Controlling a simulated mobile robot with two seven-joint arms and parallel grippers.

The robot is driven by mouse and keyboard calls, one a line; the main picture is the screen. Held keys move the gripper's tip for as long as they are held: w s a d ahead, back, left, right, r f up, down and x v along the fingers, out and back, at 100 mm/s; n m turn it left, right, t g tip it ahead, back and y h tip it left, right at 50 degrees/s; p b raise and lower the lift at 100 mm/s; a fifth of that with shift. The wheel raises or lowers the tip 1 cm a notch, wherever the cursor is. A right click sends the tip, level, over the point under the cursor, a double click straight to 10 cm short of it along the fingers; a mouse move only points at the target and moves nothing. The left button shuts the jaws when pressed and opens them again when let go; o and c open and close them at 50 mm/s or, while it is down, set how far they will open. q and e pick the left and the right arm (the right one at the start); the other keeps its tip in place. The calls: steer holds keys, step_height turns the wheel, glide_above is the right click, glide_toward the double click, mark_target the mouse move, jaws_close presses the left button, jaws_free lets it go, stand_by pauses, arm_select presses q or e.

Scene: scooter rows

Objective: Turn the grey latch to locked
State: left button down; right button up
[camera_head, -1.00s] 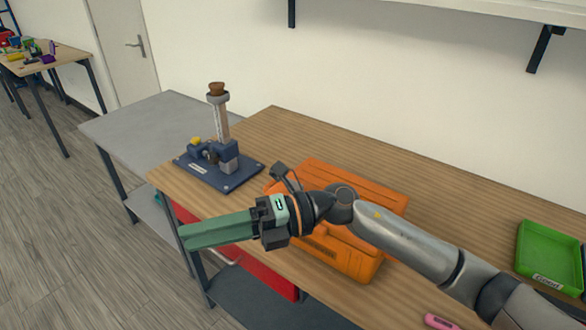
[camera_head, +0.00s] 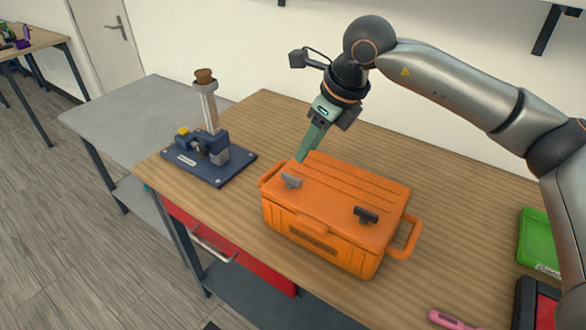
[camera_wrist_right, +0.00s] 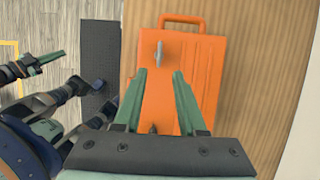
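The orange case (camera_head: 335,200) lies closed on the wooden table. The grey latch (camera_head: 291,180) is a small lever on the left part of its lid. It also shows in the right wrist view (camera_wrist_right: 159,53), pointing roughly along the case's length, just beyond the fingertips. My right gripper (camera_head: 302,158) points down above the far left part of the case, close to the grey latch. In the right wrist view its two green fingers (camera_wrist_right: 158,73) are apart with nothing between them. My left gripper (camera_wrist_right: 42,62) shows only at the left of that view; its opening is unclear.
A dark latch (camera_head: 365,214) sits on the right part of the lid. A blue-based fixture (camera_head: 208,165) with an upright post stands left of the case. A green tray (camera_head: 538,240) and a pink object (camera_head: 452,321) are at the right. Bare table lies behind the case.

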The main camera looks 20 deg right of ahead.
mark_target(291, 176)
steer(key=p+x, duration=0.1)
steer(key=x, duration=0.8)
steer(key=shift+a+f, duration=0.2)
steer(key=shift+c, duration=0.2)
jaws_close()
